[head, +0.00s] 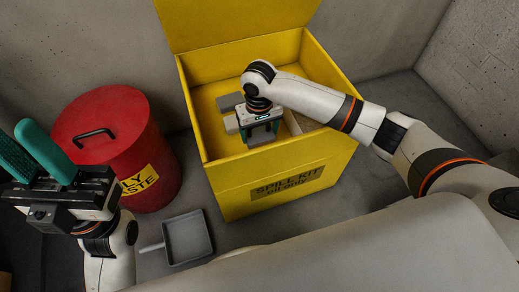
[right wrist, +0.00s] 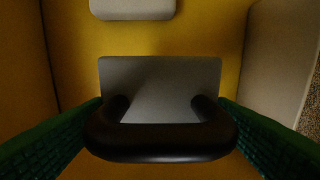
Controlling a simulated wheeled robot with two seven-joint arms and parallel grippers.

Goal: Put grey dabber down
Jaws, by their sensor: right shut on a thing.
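The grey dabber (right wrist: 160,80) is a flat grey pad with a black loop handle (right wrist: 160,142) in the right wrist view. My right gripper (head: 262,137) reaches down inside the yellow spill kit box (head: 283,190), and its green fingers are shut on the handle from both sides. The pad is over the box's yellow floor; I cannot tell whether it touches it. In the head view the gripper mostly hides the dabber. My left gripper (head: 30,138) is empty and open at the left edge, fingers pointing up, outside the box.
Pale grey blocks lie in the box, one ahead of the pad (right wrist: 132,8) and one to its right (right wrist: 284,50). The box walls are close around my right gripper. A red lidded bin (head: 115,130) and a grey dustpan (head: 188,238) stand on the floor left of the box.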

